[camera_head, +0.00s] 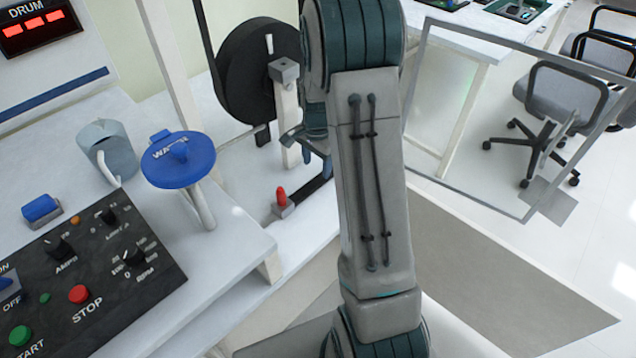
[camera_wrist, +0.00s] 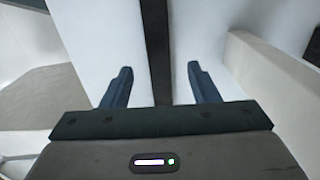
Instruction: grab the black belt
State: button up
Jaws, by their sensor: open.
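A long, narrow black strip, which looks like the black belt (camera_wrist: 155,42), runs up the middle of the wrist view. It lines up with the gap between the fingers of my gripper (camera_wrist: 159,70). My gripper is open, with clear space on both sides of the strip. I cannot tell whether the strip is between the fingers or beyond them. In the head view a thin dark strip (camera_head: 208,40) runs down beside a black wheel (camera_head: 240,75); I cannot tell if it is the same belt.
A red-tipped lever (camera_head: 281,197) stands by the wheel. A clear framed panel (camera_head: 480,120) and office chairs (camera_head: 560,100) are at right.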

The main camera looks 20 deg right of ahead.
aim_at(319, 179)
jog(key=shift+d+f+b, duration=0.15)
jog(key=shift+f+b, duration=0.15)
jog(key=shift+f, duration=1.05)
jog(key=shift+d+f+b, duration=0.1)
jog(key=shift+f+b, duration=0.2)
jog(key=shift+f, duration=1.05)
jog(key=c, duration=1.1)
